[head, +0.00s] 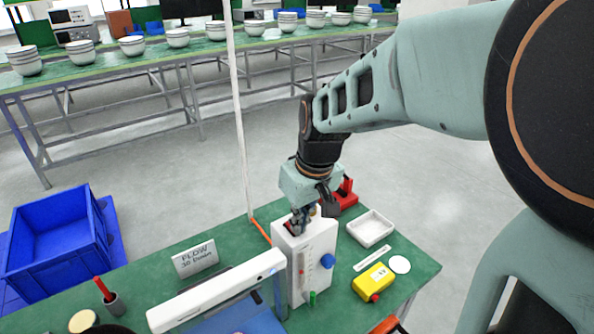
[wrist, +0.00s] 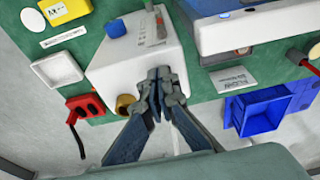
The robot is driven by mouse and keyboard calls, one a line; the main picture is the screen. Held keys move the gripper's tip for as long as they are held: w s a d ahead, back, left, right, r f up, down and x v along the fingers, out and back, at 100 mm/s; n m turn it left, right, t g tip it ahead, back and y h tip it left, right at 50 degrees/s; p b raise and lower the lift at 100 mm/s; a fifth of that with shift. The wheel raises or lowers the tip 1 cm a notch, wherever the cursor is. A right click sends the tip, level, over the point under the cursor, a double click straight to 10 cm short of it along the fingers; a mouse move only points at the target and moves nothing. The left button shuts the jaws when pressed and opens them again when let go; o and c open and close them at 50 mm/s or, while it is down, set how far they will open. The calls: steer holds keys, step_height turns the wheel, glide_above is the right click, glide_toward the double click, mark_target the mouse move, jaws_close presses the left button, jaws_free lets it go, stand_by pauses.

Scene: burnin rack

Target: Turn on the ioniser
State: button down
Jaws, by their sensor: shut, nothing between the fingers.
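A white box (head: 318,244) stands on the green bench, with a clear flow tube, a blue knob (head: 327,261) and a green fitting on its front. My gripper (head: 303,222) is at the top of this box, fingers shut and empty, pointing down. A small red and dark part (head: 293,227) shows beside the fingertips, partly hidden. In the wrist view my gripper (wrist: 159,78) is over the white box (wrist: 115,68), next to a yellow round part (wrist: 125,103); contact cannot be told. A long white bar unit (head: 215,292) stands left of the box. No readable label marks the ioniser.
A sign (head: 195,259) reads FLOW 30 l/min. A white tray (head: 370,228), a yellow box with a red button (head: 373,281) and a red holder (head: 345,194) are to the right. A thin white post (head: 238,120) rises behind. A blue crate (head: 55,240) is at left.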

steer(key=shift+w+a+r+p, duration=0.35)
steer(key=shift+w+a, duration=0.05)
steer(key=shift+w, duration=0.2)
